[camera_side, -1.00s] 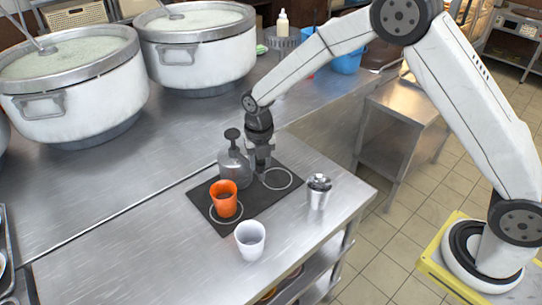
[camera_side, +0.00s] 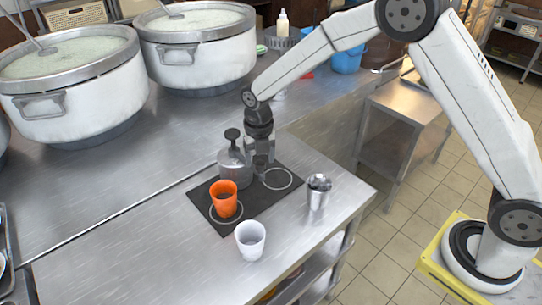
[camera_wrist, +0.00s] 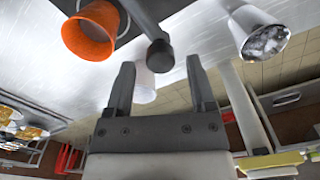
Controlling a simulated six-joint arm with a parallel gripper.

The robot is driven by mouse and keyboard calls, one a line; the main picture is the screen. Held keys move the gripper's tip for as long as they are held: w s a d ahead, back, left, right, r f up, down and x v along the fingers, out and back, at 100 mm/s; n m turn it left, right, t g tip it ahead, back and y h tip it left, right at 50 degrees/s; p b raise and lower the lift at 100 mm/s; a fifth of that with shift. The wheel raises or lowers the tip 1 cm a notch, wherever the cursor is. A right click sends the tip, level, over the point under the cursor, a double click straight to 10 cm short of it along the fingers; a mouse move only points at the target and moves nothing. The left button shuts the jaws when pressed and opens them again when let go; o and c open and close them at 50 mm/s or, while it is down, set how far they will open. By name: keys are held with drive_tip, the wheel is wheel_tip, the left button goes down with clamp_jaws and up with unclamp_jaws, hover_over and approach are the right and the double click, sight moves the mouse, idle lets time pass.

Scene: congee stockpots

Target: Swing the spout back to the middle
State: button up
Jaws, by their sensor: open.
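A grey dispenser (camera_side: 233,167) with a dark knob on top stands at the back of a black mat (camera_side: 232,228). Its dark spout (camera_side: 261,161) reaches out to the right, its end near the empty right-hand white ring (camera_side: 277,179). In the wrist view the spout's rounded end (camera_wrist: 160,56) shows between and at the level of my fingertips, with a gap on both sides. My gripper (camera_side: 261,157) is open, pointing down beside the dispenser; it also shows in the wrist view (camera_wrist: 160,64). An orange cup (camera_side: 224,198) stands on the left-hand ring.
A white cup (camera_side: 250,241) stands in front of the mat, and a metal cup (camera_side: 318,192) with shiny contents stands to its right. Two large stockpots (camera_side: 198,55) (camera_side: 75,90) stand at the back left. The bench front (camera_side: 150,265) is clear.

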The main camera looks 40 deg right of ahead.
drive_tip(key=shift+r, duration=2.85)
drive_tip(key=s+d+m+t, duration=0.1)
drive_tip(key=s+d+m, duration=0.3)
drive_tip(key=s+m, duration=0.6)
drive_tip(key=s+d+m+t, duration=0.1)
drive_tip(key=s+d+m, duration=0.4)
drive_tip(key=s+m, duration=0.6)
drive_tip(key=m, duration=1)
drive_tip(key=shift+f+t, duration=0.15)
drive_tip(key=shift+t, duration=0.15)
